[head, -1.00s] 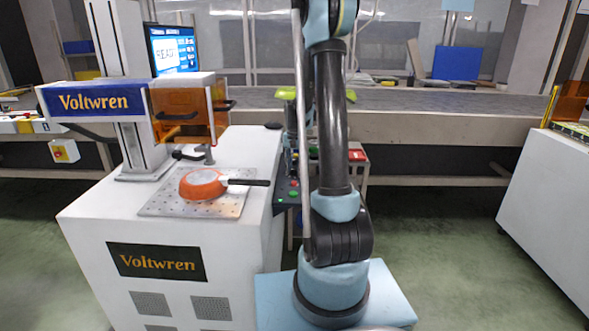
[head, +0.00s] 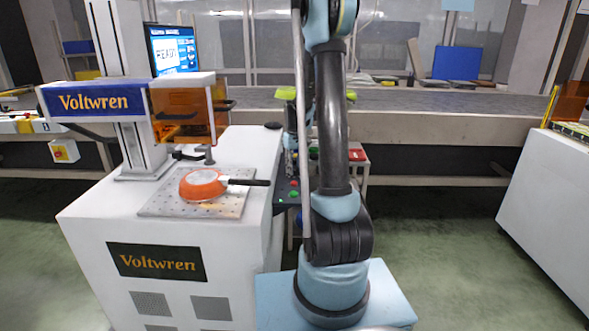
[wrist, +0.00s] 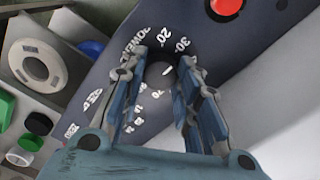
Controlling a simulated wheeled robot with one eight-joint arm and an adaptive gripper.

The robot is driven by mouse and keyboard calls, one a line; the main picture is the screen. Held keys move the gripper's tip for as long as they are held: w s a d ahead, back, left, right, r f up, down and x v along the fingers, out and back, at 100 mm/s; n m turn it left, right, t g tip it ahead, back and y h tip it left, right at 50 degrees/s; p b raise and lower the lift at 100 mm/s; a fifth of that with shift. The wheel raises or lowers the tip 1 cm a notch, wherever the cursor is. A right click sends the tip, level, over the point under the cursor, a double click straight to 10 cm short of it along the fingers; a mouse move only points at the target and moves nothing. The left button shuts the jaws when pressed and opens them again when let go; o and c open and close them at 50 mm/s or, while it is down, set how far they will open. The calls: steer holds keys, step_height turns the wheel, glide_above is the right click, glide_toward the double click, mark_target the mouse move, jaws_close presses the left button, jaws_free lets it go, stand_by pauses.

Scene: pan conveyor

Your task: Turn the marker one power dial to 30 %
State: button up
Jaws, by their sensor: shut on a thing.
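My gripper (wrist: 163,66) is shut on the marker one power dial (wrist: 158,76), a black knob between its fingers in the wrist view. The knob has a short white mark on its upper right. Printed around it are POWER % and numbers, with 20 above the knob and 30 to the upper right. The fingers cover parts of the scale. In the head view the dark control panel (head: 282,196) is at the right side of the white Voltwren machine (head: 95,215). The dial cannot be made out there, and my arm hides part of that area.
A red button (wrist: 225,6) is above the dial. An orange pan (head: 203,187) lies on the machine's perforated plate. A conveyor (head: 430,102) runs behind.

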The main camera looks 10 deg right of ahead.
mark_target(295, 168)
steer(key=shift+n, duration=0.3)
stand_by(0.4)
steer(key=o, duration=1.1)
steer(key=shift+c, duration=0.2)
steer(key=shift+r, duration=0.1)
step_height(295, 168, up, 12)
steer(key=shift+w, duration=0.1)
